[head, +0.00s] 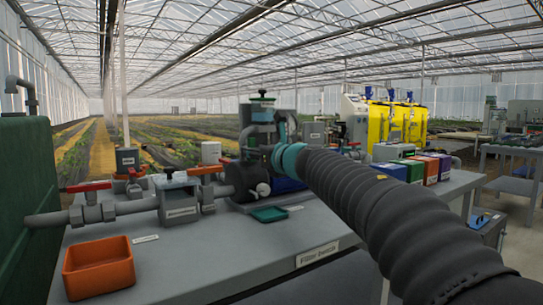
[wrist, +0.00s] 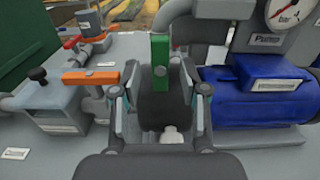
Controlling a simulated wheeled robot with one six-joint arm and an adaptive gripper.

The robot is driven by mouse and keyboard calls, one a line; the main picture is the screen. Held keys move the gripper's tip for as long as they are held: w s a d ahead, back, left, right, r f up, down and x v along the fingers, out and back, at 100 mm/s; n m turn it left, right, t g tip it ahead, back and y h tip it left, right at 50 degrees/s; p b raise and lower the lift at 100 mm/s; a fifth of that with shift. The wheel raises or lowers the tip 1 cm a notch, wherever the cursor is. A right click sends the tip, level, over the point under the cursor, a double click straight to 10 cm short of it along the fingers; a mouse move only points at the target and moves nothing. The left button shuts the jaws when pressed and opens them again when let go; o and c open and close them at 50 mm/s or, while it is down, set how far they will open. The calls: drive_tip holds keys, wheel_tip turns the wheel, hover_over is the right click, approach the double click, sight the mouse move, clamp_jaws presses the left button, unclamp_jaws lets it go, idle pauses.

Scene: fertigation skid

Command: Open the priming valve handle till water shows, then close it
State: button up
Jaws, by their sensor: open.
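In the wrist view my gripper (wrist: 160,78) is open, its two fingers apart. A bright green upright piece (wrist: 160,52), which looks like a valve handle, shows between the fingertips in front of a grey bent pipe (wrist: 178,12). I cannot tell whether the fingers touch it. No readable label confirms it as the priming valve handle. A dark rounded body (wrist: 165,105) and a small white part (wrist: 172,136) show between the fingers. In the head view my sleeved arm hides most of the gripper and the green piece. I see no water.
A blue pump (wrist: 255,98) with a pressure gauge (wrist: 290,8) stands close on the right. An orange handle (wrist: 90,77) and a red-handled valve (head: 90,187) are on the left.

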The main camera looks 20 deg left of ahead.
drive_tip(key=v, duration=0.9)
drive_tip(key=shift+s+d, duration=0.15)
drive_tip(key=s+d+m+t+h+p, duration=0.15)
drive_tip(key=d+m+t+h, duration=0.5)
drive_tip(key=d+m, duration=1)
drive_tip(key=s+d+f+m+g+h+p, duration=0.2)
drive_tip(key=s+d+f+m+g+h, duration=0.35)
drive_tip(key=d+m, duration=0.7)
drive_tip(key=s+d+f+m+g+p, duration=0.1)
drive_tip(key=s+d+f+m+g, duration=0.1)
drive_tip(key=s+f+m, duration=0.6)
drive_tip(key=s+d+f+m+g+h+p, duration=0.1)
drive_tip(key=s+d+f+m+g+p, duration=0.1)
drive_tip(key=s+f+m+g, duration=0.3)
drive_tip(key=s+d+f+m, duration=0.1)
drive_tip(key=s+f+m, duration=0.3)
drive_tip(key=s+f, duration=0.4)
drive_tip(key=shift+s+f+h, duration=0.3)
drive_tip(key=shift+s, duration=1.85)
